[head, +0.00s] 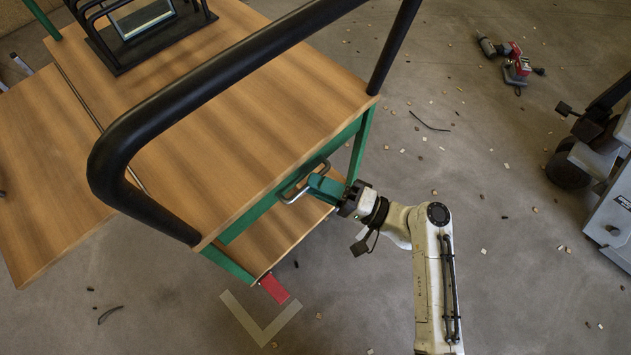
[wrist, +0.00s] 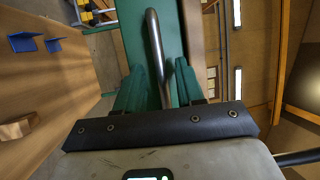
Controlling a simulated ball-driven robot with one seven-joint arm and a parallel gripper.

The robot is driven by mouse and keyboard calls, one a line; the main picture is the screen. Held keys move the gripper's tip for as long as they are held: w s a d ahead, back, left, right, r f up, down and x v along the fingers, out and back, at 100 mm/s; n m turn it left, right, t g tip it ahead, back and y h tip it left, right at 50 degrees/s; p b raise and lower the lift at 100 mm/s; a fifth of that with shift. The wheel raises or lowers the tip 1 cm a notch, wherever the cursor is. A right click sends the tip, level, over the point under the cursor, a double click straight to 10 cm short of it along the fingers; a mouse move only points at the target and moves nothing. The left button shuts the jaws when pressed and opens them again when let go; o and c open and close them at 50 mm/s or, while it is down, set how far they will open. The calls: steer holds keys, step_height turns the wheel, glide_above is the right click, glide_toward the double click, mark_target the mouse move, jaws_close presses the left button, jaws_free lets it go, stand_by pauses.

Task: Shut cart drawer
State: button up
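The cart (head: 245,110) has a wooden top, a green frame and a thick black push bar. The metal drawer handle (head: 290,190) stands out from its green side below the top's edge. My gripper (head: 312,187), with teal fingers, is at this handle. In the wrist view the handle bar (wrist: 155,40) runs between the two fingers of my gripper (wrist: 160,85), with a narrow gap beside it, so the fingers look open around it. The green front (wrist: 130,22) lies beyond. The top hides most of the drawer, so how far out it stands cannot be told.
A lower wooden shelf (head: 262,242) sits under the top. A red piece (head: 273,288) is at the cart's lower corner, near a floor mark (head: 260,322). A red tool (head: 516,68) and small debris lie on the floor. A grey wheeled machine (head: 610,215) stands right.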

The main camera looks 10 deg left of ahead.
steer(key=v, duration=0.9)
steer(key=shift+s+d+p, duration=0.15)
steer(key=shift+d+p, duration=0.15)
steer(key=shift+d, duration=0.1)
